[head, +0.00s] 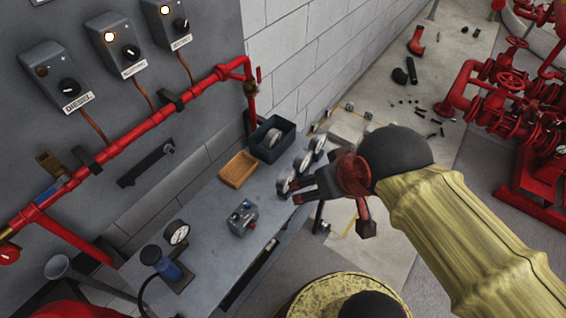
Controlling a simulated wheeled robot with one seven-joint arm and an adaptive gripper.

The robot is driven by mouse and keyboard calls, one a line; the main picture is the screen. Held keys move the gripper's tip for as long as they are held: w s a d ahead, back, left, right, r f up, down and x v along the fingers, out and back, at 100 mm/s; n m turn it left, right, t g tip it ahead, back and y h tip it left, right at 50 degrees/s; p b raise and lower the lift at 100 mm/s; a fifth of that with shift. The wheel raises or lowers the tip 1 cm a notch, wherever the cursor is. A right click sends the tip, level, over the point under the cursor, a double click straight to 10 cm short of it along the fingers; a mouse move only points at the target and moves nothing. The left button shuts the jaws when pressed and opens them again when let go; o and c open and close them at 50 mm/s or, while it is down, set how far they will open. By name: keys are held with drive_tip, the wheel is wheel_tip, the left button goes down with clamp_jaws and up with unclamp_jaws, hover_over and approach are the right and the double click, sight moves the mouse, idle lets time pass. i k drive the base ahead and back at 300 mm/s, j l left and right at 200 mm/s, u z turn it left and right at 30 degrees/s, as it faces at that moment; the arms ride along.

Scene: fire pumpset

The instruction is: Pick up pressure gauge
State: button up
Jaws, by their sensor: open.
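Several round pressure gauges are in the head view. One gauge (284,182) stands near the right edge of the grey bench, with two more gauges behind it, the middle one (302,162) and the far one (318,143). Another gauge (271,138) lies in a dark box. A further gauge (176,234) sits on a test pump at the front left. My gripper (303,189) is open, its dark fingers pointing left close to the nearest gauge of the row. I cannot tell whether they touch it. The gripper partly hides the bench edge.
The grey bench (213,214) bears a dark box (284,127), an orange tray (238,168), a small grey device (243,220) and the test pump with blue body (172,270). Red pipe (150,122) and switch boxes line the wall. Red valves (510,80) stand at right.

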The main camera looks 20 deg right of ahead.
sight(288, 175)
drive_tip(key=u, duration=1.6)
drive_tip(key=k+l+z, duration=0.1)
drive_tip(key=z, duration=1.3)
drive_tip(key=i+l+z, duration=0.15)
drive_tip(key=z, duration=0.2)
drive_tip(key=i+l+z, duration=0.15)
drive_tip(key=z, duration=0.15)
drive_tip(key=l, duration=0.15)
